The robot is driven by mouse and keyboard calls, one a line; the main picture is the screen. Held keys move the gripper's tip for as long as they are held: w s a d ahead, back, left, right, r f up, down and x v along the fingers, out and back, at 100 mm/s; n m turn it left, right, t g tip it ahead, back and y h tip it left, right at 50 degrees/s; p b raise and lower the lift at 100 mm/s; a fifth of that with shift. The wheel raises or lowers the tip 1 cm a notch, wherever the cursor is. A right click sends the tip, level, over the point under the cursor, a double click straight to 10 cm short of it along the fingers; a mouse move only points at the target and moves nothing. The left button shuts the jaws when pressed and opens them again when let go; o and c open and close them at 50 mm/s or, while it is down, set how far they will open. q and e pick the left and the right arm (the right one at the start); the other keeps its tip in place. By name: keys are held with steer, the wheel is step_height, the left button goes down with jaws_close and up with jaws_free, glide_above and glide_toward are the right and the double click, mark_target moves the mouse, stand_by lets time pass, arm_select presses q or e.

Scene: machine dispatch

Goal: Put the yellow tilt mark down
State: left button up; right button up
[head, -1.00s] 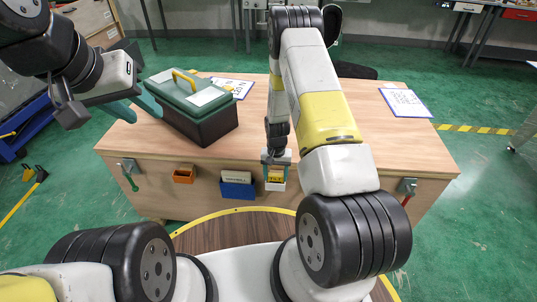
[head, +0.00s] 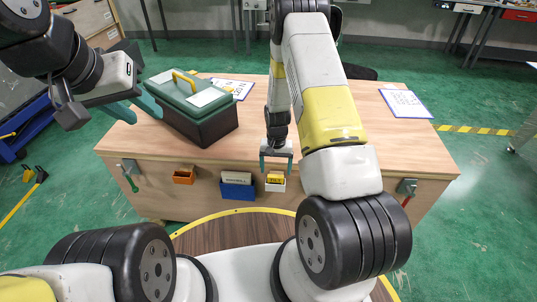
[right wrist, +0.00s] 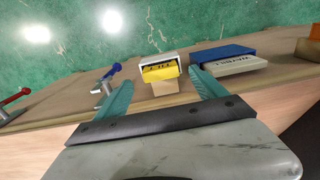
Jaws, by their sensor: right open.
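The yellow tilt mark (head: 276,179) sits in a small white holder (head: 275,188) on the front face of the wooden bench (head: 330,150). In the right wrist view the yellow mark (right wrist: 160,72) shows dark lettering, with the white holder (right wrist: 158,59) around it. My right gripper (head: 276,169) is open, just above the mark and apart from it.
A blue holder (head: 238,191) with a pale card and an orange holder (head: 184,175) are on the bench front, left of the white holder. Clipboards (head: 405,103) lie on the bench top. The bench top's middle is clear.

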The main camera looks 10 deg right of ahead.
step_height(320, 180, up, 7)
step_height(320, 180, up, 12)
steer(key=t, duration=0.1)
glide_above(275, 177)
steer(key=s+a+r+n+t+y, duration=0.1)
steer(key=s+r, duration=0.2)
steer(key=r, duration=0.3)
steer(key=s+r+t+y, duration=0.1)
steer(key=s+r, duration=0.2)
steer(key=r, duration=0.4)
steer(key=s+r+n+t, duration=0.2)
steer(key=s+r+t, duration=0.1)
steer(key=s+r, duration=1)
steer(key=s, duration=0.4)
steer(key=shift+s+a+r+n, duration=0.2)
steer(key=shift+s+a+n, duration=0.2)
